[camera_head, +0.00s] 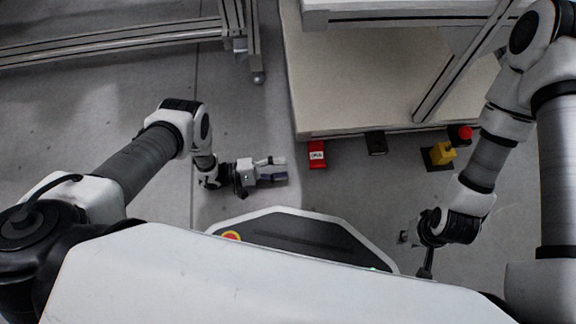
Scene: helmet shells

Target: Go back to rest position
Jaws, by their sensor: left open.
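My left gripper (274,169) is in front of my base, over the grey floor. Its fingers point to the right and are apart, with nothing visible between them. My right arm comes down at the right of the view. Its wrist (455,222) is low beside my base, and its gripper's fingers are not clearly visible. No helmet shell shows in this view.
A light-topped workbench (350,75) stands ahead. A red box (317,154), a small black box (376,144) and a yellow-and-red switch (441,153) are along its near edge. A metal frame (120,42) runs at the upper left. Grey floor (60,120) is clear at the left.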

